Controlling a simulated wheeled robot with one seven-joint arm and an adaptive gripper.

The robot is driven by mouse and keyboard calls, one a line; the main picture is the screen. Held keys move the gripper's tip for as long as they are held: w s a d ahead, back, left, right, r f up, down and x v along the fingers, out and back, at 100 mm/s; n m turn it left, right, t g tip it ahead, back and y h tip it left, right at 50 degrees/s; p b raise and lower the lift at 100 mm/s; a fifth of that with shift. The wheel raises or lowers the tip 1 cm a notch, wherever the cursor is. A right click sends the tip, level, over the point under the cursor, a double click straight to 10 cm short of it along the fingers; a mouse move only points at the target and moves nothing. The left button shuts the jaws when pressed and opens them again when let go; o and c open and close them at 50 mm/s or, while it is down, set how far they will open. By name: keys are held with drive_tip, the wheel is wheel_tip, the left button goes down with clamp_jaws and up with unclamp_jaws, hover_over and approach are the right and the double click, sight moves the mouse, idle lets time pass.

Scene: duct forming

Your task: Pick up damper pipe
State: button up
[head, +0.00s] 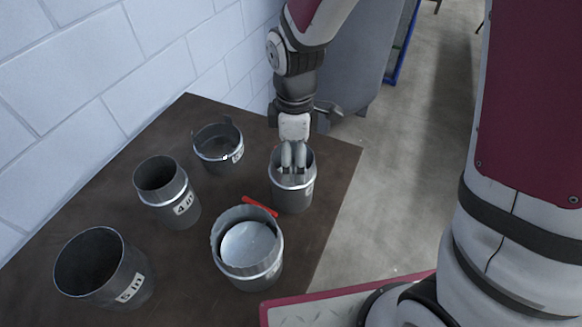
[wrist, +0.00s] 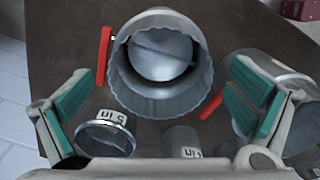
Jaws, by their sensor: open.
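The damper pipe (head: 262,268) is a short grey metal cylinder with a crimped rim and a pale round plate inside. It stands upright near the front of the dark table. In the wrist view the damper pipe (wrist: 137,92) lies ahead, between the spread fingers, with a red handle (wrist: 104,55) beside its left side. My gripper (head: 294,170) points down in front of the mouth of another pipe (head: 292,198), behind and right of the damper pipe. In the wrist view my gripper (wrist: 162,85) is open with teal pads and holds nothing. Whether its tips are inside that other pipe is unclear.
A 5 in pipe (head: 108,280), a 4 in pipe (head: 180,205) and a notched collar (head: 220,155) stand on the table (head: 330,170). A second red piece (wrist: 211,106) shows in the wrist view. A block wall (head: 60,90) borders the left side.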

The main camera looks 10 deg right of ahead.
sight(292, 199)
drive_tip(key=shift+f+p, duration=0.4)
drive_tip(key=shift+f, duration=2.35)
drive_tip(key=shift+c, duration=0.2)
drive_tip(key=shift+a, duration=0.1)
drive_tip(key=c, duration=1.3)
